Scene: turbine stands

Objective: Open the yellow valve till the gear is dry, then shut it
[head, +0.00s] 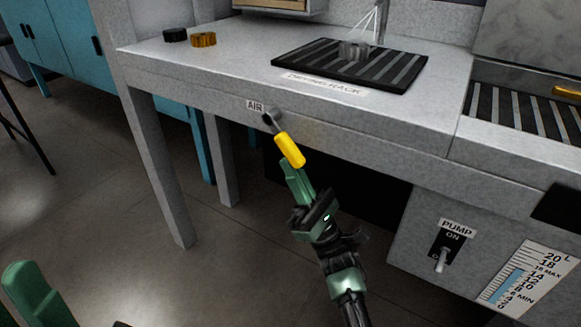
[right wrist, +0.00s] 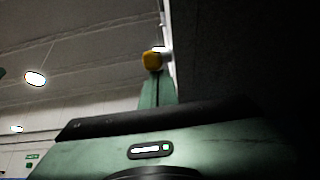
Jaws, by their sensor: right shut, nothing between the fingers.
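The yellow valve handle (head: 290,150) hangs down and slightly right from a grey fitting under the AIR label on the bench front. My right gripper (head: 293,170) is shut and empty, its green fingertips just below the handle's lower end. In the right wrist view the handle's yellow end (right wrist: 152,61) shows just beyond the shut fingers (right wrist: 157,88); I cannot tell whether they touch. A grey gear (head: 354,50) sits on the black drying rack (head: 300,66), with white streaks fanning down onto it from a nozzle. Whether it is wet is unclear. Part of my left gripper (head: 28,285) shows at lower left.
A black ring-shaped part (head: 175,35) and an orange one (head: 203,40) lie at the bench's left end. A PUMP switch (head: 442,258) and a level gauge (head: 528,280) are on the cabinet at lower right. Open floor lies left of the bench leg (head: 165,180).

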